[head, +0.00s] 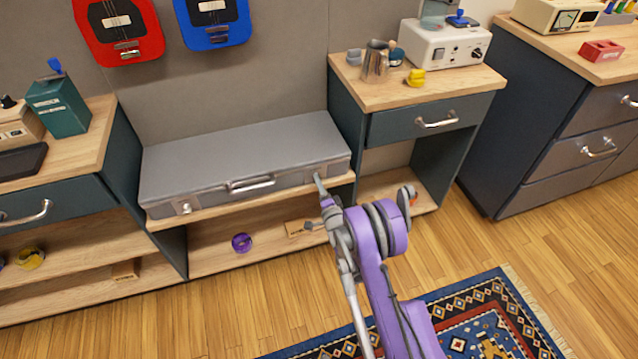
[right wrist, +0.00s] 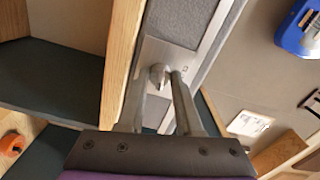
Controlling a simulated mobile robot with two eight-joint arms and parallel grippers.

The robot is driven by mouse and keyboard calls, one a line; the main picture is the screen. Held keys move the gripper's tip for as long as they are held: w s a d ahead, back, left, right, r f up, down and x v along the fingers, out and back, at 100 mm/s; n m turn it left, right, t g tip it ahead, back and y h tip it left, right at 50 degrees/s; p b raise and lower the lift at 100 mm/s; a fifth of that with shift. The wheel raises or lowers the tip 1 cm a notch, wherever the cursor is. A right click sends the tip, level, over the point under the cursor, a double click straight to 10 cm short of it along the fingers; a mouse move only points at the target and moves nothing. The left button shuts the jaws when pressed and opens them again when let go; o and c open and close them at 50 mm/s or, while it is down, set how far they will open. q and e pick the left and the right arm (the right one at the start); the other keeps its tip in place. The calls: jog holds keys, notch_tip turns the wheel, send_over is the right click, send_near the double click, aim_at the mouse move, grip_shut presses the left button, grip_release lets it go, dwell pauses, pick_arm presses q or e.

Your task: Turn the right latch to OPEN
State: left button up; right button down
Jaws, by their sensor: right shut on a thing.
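A grey flat case (head: 240,155) lies closed on the low middle shelf, with a handle (head: 250,184) on its front and a left latch (head: 185,207) near its left end. My right gripper (head: 319,184) reaches the right end of the case front and largely hides the right latch there. In the right wrist view, the right latch (right wrist: 157,73) is a small metal knob on a pale plate. The fingers of the right gripper (right wrist: 163,82) are shut on this knob. A label on the plate is too small to read. My left gripper is not in view.
A side cabinet (head: 420,90) with a metal jug (head: 376,62) and a white device (head: 445,42) stands right of the case. Red (head: 120,28) and blue (head: 212,20) wall panels hang above. A purple ring (head: 241,243) lies on the lower shelf.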

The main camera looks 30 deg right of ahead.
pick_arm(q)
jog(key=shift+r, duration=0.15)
pick_arm(e)
jog(key=shift+r+m, duration=0.1)
jog(key=shift+m, duration=1.2)
jog(key=shift+w, duration=0.1)
jog(key=c, duration=0.6)
grip_release()
